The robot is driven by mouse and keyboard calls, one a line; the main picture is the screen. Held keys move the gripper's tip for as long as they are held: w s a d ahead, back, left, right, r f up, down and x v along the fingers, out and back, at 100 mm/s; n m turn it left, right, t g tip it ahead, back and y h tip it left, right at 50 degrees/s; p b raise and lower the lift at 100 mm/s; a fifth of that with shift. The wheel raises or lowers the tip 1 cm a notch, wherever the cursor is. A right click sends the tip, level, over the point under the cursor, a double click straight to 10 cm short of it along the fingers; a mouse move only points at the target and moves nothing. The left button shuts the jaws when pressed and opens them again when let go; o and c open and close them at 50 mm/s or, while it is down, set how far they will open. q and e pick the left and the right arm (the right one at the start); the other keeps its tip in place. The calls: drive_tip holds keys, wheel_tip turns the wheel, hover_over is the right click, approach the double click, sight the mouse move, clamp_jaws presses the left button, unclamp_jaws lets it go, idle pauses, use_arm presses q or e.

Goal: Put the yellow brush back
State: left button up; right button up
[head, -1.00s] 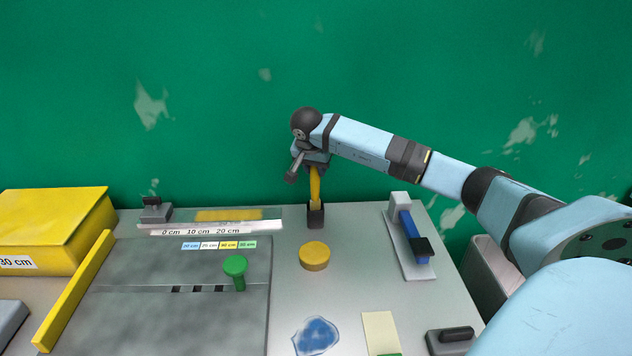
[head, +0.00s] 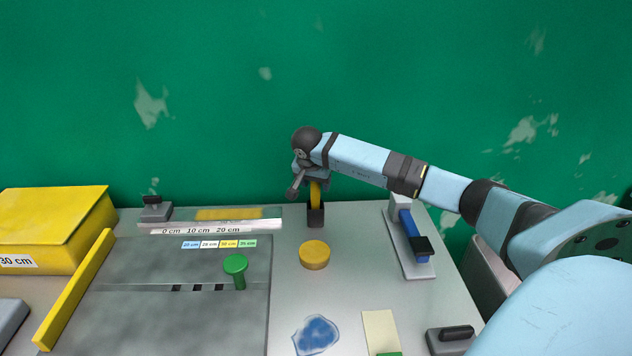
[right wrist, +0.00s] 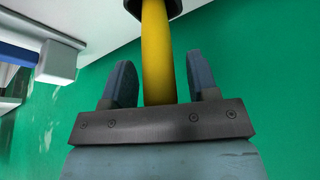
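The yellow brush (head: 315,196) stands upright with its lower end in a small black holder (head: 315,217) at the back of the table. My right gripper (head: 314,184) is at the brush's upper part, above the holder. In the right wrist view, the yellow handle (right wrist: 158,60) runs between my two fingers (right wrist: 162,85), with a gap showing on each side, so the gripper is open around it. The handle's far end meets a dark piece (right wrist: 160,6) at the top edge. The bristles are hidden. My left gripper is not in view.
A yellow round pot (head: 314,255) stands in front of the holder. A blue-handled tool on a grey base (head: 410,240) is to the right. A green knob (head: 235,266) stands on the grey board to the left. The green wall is close behind.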

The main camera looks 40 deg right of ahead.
drive_tip(key=shift+r, duration=0.1)
drive_tip(key=v, duration=1.2)
drive_tip(key=shift+r, duration=0.1)
